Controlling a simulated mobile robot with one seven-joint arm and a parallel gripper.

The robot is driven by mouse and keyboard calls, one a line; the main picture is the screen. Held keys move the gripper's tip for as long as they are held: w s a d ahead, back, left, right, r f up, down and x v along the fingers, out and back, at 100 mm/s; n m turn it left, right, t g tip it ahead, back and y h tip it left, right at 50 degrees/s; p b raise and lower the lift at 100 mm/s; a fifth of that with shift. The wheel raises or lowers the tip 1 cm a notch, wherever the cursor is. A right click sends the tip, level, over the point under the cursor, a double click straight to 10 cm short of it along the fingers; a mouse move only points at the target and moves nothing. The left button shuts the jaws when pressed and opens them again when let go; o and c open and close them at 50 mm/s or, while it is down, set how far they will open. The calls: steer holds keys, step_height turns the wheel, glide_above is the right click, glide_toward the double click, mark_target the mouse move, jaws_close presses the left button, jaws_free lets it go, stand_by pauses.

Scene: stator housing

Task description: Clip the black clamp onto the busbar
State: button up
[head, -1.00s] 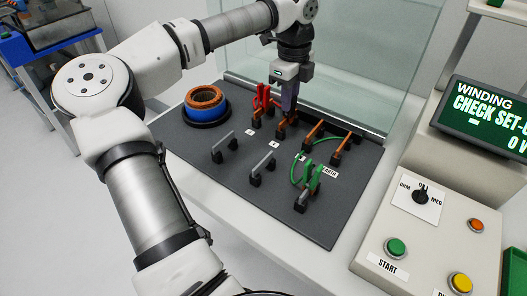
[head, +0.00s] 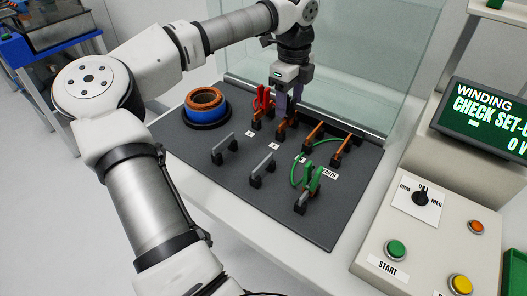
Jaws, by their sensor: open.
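My gripper (head: 288,106) points down over the back row of copper busbars. Its purple-grey fingers are apart, close above the second copper busbar (head: 282,132) from the left. I cannot make out the black clamp; any dark shape at the fingers is too small and covered to tell. A red clamp (head: 262,100) stands upright on the leftmost copper busbar, just left of my gripper. A green clamp (head: 313,178) with a green cable sits at the front grey bar on the right.
Two more copper busbars (head: 313,131) (head: 342,147) stand to the right. Grey bars (head: 222,142) (head: 264,166) stand in front on the dark mat (head: 215,185). A blue stator with a copper ring (head: 206,105) is at the left. A clear glass panel (head: 365,70) rises behind.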

steer(key=shift+r, duration=0.25)
steer(key=shift+r+p, duration=1.3)
steer(key=shift+r, duration=0.6)
steer(key=shift+r, duration=0.15)
step_height(320, 180, up, 14)
steer(key=shift+b, duration=0.3)
